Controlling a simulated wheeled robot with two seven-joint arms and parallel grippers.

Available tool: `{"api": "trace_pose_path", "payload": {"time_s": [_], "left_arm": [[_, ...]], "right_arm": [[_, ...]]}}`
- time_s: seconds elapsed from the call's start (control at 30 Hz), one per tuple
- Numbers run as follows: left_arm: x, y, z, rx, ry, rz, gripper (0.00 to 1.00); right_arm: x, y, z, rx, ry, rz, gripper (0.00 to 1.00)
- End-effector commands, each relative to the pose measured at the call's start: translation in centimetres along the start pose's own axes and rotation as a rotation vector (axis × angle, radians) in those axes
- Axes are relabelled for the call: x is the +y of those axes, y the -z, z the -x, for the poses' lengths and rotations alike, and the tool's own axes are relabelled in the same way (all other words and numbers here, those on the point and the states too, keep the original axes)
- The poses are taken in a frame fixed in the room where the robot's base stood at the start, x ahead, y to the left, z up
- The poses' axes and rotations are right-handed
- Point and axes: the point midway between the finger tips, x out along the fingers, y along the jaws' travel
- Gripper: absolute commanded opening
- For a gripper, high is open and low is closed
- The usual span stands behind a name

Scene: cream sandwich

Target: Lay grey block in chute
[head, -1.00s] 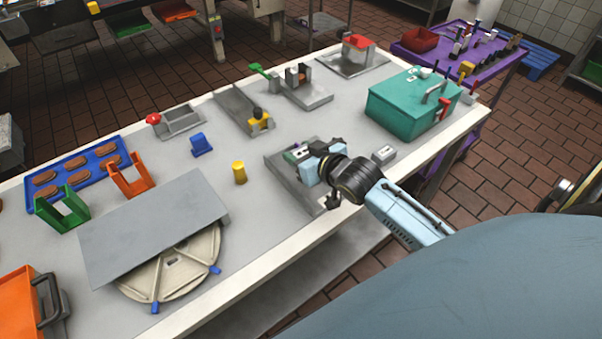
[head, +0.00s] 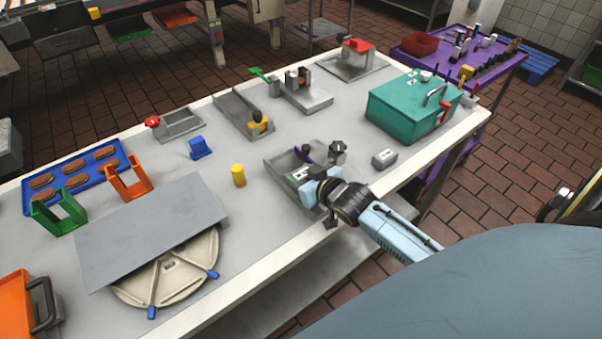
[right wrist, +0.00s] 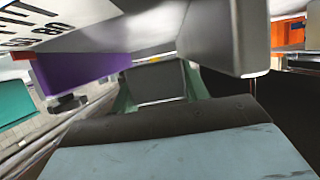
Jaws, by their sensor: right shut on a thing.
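My right gripper (head: 303,178) is over the near edge of a grey metal fixture (head: 277,165) on the table. It is shut on a small grey block, which shows between green-edged fingers in the right wrist view (right wrist: 157,82). The gripper mostly hides the block in the head view. The fixture has a purple piece (head: 303,153) and a dark knob (head: 337,149) beyond the fingers. A long grey channel (head: 233,105), with a yellow and black piece at its near end, lies farther back. I cannot tell which of these is the chute. My left gripper is not in view.
A small grey box (head: 384,158) lies right of the fixture, near a teal case (head: 400,112). A yellow cylinder (head: 238,175) and blue stand (head: 200,147) are to the left. A grey plate (head: 150,228) covers part of a round cream board (head: 170,275).

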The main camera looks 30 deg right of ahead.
Motion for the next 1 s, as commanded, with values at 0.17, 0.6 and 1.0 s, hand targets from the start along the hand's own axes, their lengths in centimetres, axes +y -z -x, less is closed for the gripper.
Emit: {"api": "trace_pose_path", "payload": {"time_s": [0.17, 0.6, 1.0], "left_arm": [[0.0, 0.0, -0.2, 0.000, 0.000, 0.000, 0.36], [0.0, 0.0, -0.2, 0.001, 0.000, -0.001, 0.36], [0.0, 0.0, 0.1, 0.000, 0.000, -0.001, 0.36]], "right_arm": [[0.0, -1.0, -0.2, -0.011, -0.001, 0.001, 0.22], [-0.3, -1.6, -0.2, -0.024, 0.003, 0.001, 0.67], [-0.3, -0.9, 0.1, -0.025, 0.003, -0.002, 0.67]]}}
